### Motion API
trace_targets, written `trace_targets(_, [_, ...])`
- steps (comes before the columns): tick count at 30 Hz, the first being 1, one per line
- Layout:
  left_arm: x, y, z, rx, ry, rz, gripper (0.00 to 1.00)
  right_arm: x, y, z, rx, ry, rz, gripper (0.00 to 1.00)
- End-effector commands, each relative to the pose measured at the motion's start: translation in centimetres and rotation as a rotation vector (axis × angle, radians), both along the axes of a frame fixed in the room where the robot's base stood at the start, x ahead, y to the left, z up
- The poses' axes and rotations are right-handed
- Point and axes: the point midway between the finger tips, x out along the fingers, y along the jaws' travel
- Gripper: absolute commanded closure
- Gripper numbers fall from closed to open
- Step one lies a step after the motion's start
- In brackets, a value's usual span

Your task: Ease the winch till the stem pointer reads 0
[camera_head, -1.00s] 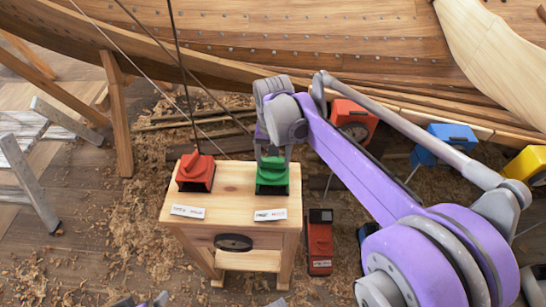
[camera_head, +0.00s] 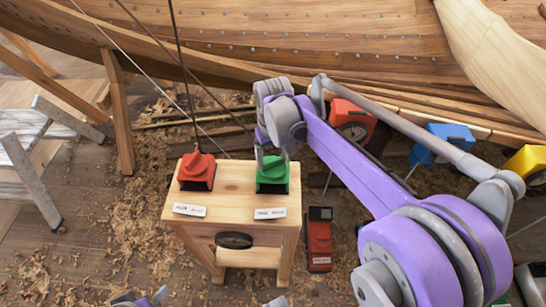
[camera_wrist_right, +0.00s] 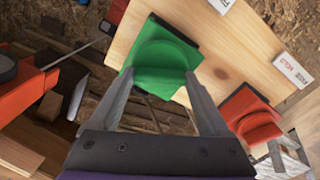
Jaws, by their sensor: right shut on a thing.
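A green block-shaped control (camera_head: 272,182) stands on the right of a small wooden bench (camera_head: 232,190). My right gripper (camera_head: 271,155) comes down on it from above, shut on its raised rounded part. In the right wrist view the two fingers (camera_wrist_right: 160,77) sit on either side of the green control (camera_wrist_right: 160,58). A red control (camera_head: 197,171) stands on the bench's left, with a dark line rising from it. My left gripper (camera_head: 145,299) barely shows at the bottom edge, its jaws unclear. I cannot make out a stem pointer or its reading.
White labels (camera_head: 270,213) lie before both controls; the wrist view shows "FREE" and "HOLD" wording (camera_wrist_right: 300,72). A dark oval handle (camera_head: 233,240) is on the bench front. A red box (camera_head: 319,240) stands to the right. The planked hull (camera_head: 300,40) fills the back; trestles stand left.

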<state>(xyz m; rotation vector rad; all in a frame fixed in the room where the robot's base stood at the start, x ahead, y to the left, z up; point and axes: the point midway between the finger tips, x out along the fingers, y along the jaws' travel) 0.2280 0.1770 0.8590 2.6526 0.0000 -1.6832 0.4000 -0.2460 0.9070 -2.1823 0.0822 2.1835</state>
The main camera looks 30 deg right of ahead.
Motion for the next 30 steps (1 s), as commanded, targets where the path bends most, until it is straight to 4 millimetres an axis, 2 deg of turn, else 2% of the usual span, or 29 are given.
trace_targets(10, [0.0, 0.0, 0.0, 0.000, 0.000, 0.000, 0.00, 0.0, 0.0, 0.0, 0.000, -0.001, 0.002, 0.76])
trace_targets(11, [0.0, 0.0, 0.0, 0.000, 0.000, 0.000, 0.00, 0.0, 0.0, 0.0, 0.000, -0.001, 0.002, 0.15])
trace_targets(13, [0.0, 0.0, 0.0, 0.000, 0.000, 0.000, 0.00, 0.0, 0.0, 0.0, 0.000, -0.001, 0.002, 0.02])
trace_targets(23, [0.0, 0.0, 0.1, 0.000, 0.000, 0.000, 0.00, 0.0, 0.0, 0.5, 0.000, -0.001, 0.001, 0.00])
trace_targets(26, [0.0, 0.0, 0.2, 0.000, -0.001, 0.000, 0.00, 0.0, 0.0, 1.8, 0.000, -0.001, 0.001, 0.00])
trace_targets(30, [0.1, 0.0, 0.6, 0.000, -0.002, 0.000, 0.00, 0.0, 0.0, 4.6, 0.000, -0.001, 0.001, 0.00])
